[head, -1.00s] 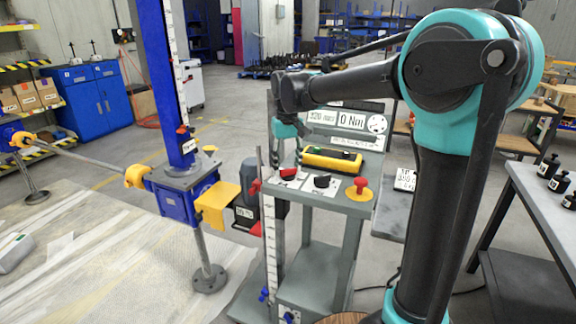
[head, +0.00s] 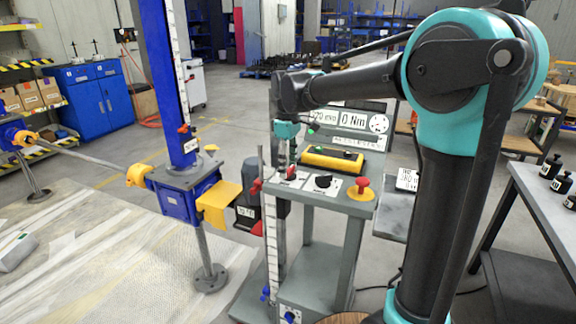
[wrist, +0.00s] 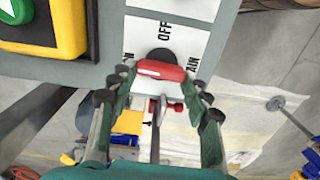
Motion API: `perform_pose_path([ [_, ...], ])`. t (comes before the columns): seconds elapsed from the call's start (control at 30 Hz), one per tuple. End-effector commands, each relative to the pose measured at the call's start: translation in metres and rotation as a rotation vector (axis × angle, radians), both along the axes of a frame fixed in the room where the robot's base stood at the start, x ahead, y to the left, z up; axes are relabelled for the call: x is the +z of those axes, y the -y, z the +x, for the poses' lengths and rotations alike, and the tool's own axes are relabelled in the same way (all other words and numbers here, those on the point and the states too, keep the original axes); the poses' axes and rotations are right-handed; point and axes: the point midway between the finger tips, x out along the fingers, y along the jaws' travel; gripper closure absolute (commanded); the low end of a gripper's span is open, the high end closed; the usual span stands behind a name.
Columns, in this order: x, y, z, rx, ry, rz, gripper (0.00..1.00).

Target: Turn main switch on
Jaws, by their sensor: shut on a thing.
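The main switch is a red knob (wrist: 160,70) on a white plate (wrist: 190,40) of the grey control console. The plate shows "OFF", and a partly hidden "AIN" beside the knob. My gripper (wrist: 158,82) points down at the panel, with its fingers on both sides of the red knob, shut on it. In the head view my gripper (head: 291,165) reaches the left switch on the panel and hides most of it. The knob's handle lies crosswise in the wrist view, and its exact setting is hard to tell.
A black knob (head: 323,181) and a red emergency button (head: 361,187) on a yellow base sit to the right. A yellow box with buttons (head: 333,160) lies behind. The display (head: 350,117) reads 0 Nm. A blue screw jack (head: 185,190) stands left.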

Motion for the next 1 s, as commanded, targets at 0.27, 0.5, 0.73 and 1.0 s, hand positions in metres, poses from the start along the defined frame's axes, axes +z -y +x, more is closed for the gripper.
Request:
perform_pose_path([
  [0.27, 0.0002, -0.0002, 0.0001, 0.05, 0.001, 0.0, 0.81],
  [0.5, 0.0002, -0.0002, 0.0, 0.054, 0.001, 0.0, 0.81],
  [0.73, 0.0002, -0.0002, 0.0, 0.053, 0.001, 0.0, 0.42],
  [1.0, 0.0001, -0.0002, -0.0001, 0.053, 0.0, 0.0, 0.31],
])
